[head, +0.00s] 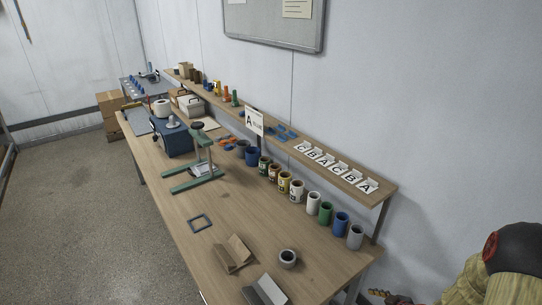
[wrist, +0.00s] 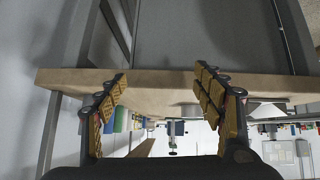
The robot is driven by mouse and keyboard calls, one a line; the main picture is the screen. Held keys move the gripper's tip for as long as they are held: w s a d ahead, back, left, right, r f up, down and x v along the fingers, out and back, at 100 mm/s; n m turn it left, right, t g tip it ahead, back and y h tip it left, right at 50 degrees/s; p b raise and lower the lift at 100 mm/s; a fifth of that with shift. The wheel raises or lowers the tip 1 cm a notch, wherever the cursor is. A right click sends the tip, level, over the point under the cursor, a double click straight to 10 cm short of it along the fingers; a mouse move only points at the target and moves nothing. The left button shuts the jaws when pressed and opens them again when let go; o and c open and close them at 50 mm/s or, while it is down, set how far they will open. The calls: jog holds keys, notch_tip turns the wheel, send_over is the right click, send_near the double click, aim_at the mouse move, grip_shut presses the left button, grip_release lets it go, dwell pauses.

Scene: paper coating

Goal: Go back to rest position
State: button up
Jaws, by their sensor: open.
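My gripper (wrist: 160,75) is open in the wrist view, with its yellow padded fingers apart on both sides. Nothing is held between them. A wooden board edge (wrist: 155,97) runs across the picture behind the fingers; I cannot tell whether they touch it. In the head view, part of my arm (head: 494,272) shows at the lower right corner, beyond the right end of the wooden workbench (head: 190,240). The gripper's fingertips are not clear there.
Several cans, including a blue can (head: 341,223), line the bench's back. A raised shelf (head: 345,184) holds lettered cards. A green stand (head: 205,155), a grey cup (head: 288,258) and an angled wooden holder (head: 232,255) stand on the bench. Floor (head: 90,215) at left is clear.

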jog(key=s+d+m+g+h, duration=0.2)
jog(key=s+d+m+h, duration=0.3)
jog(key=d, duration=0.6)
jog(key=s+d+r+m+g+h, duration=0.1)
jog(key=s+r+g+h, duration=0.15)
jog(key=r, duration=0.25)
jog(key=s+d+r+m+g+h, duration=0.1)
jog(key=s+r, duration=0.2)
jog(key=r, duration=0.2)
jog(key=s+a+r+t+y, duration=0.1)
jog(key=s+a+r, duration=0.2)
jog(key=a+r, duration=0.5)
jog(key=s+a+r+t+y+b, duration=0.1)
jog(key=s+a+r, duration=0.3)
jog(key=a+r, duration=0.4)
jog(key=s+a+r+t+y+b, duration=0.1)
jog(key=s+a+r, duration=0.2)
jog(key=a+r, duration=0.5)
jog(key=shift+s+a+m, duration=0.35)
jog(key=shift+a+m, duration=0.05)
jog(key=shift+a, duration=0.65)
jog(key=shift+r, duration=0.1)
jog(key=shift+c, duration=0.8)
